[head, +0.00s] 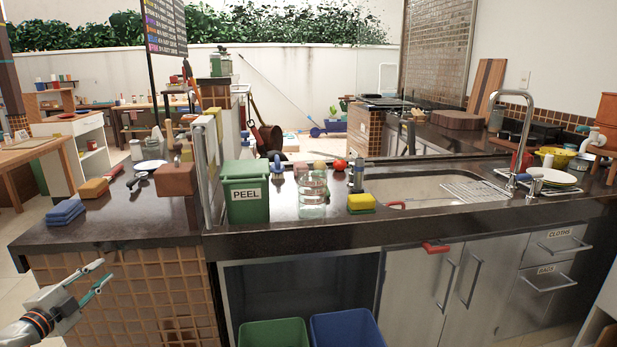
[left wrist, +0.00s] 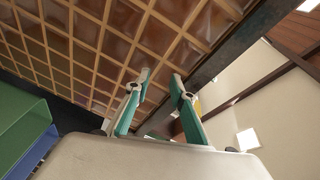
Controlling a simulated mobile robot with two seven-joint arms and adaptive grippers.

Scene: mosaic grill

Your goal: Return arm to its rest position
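My left gripper (head: 101,273) is at the lower left of the head view, in front of the tiled counter front (head: 150,290) and below the worktop. Its two fingers with teal pads are spread apart, with nothing between them. In the left wrist view the same gripper (left wrist: 160,88) shows its fingers apart and empty, with the brown tiles behind them. My right gripper is in neither view.
The dark worktop (head: 100,232) overhangs above the left gripper. A blue cloth stack (head: 65,212) and a green PEEL bin (head: 246,203) stand on it. Green (head: 273,334) and blue (head: 347,330) bins stand below. Floor (head: 20,285) shows left of the counter.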

